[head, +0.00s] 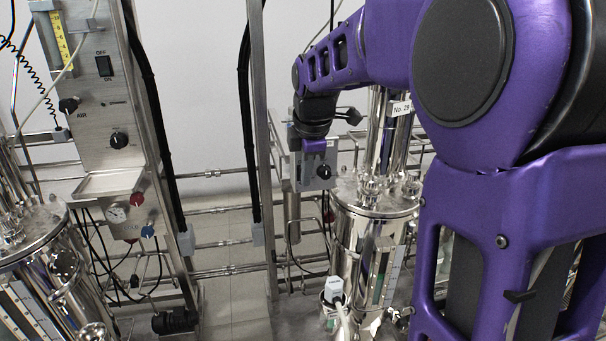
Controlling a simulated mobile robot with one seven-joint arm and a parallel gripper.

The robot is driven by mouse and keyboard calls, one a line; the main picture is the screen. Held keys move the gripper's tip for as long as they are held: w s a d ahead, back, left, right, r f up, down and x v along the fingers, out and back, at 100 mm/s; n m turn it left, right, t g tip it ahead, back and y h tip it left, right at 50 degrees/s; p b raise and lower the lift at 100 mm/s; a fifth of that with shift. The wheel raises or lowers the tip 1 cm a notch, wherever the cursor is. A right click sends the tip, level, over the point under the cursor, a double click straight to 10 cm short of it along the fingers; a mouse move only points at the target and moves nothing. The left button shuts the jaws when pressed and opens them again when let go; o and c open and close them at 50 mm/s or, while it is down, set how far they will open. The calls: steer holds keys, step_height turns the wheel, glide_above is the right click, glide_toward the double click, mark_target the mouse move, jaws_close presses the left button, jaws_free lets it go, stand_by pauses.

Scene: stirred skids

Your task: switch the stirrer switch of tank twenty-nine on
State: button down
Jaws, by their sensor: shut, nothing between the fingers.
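The tank labelled No. 29 (372,228) is a shiny steel vessel right of centre, its label (402,108) partly beside my arm. A small grey control panel (325,184) with a black knob (323,172) stands just left of the tank. My purple arm reaches in from the right. My gripper (308,165) points down in front of this panel and is shut and empty. It covers the panel's upper left part, so I cannot make out a stirrer switch there. Whether the fingers touch the panel cannot be told.
A nearer panel (97,120) at the left has a black OFF/ON rocker switch (104,66) and knobs, above another steel tank (28,235). Steel posts, a black hose (245,130) and horizontal pipes stand between the skids.

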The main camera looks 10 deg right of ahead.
steer(key=shift+w, duration=0.1)
stand_by(0.3)
steer(key=shift+w+f+p, duration=0.15)
steer(key=shift+f+p, duration=0.15)
steer(key=shift+p, duration=0.3)
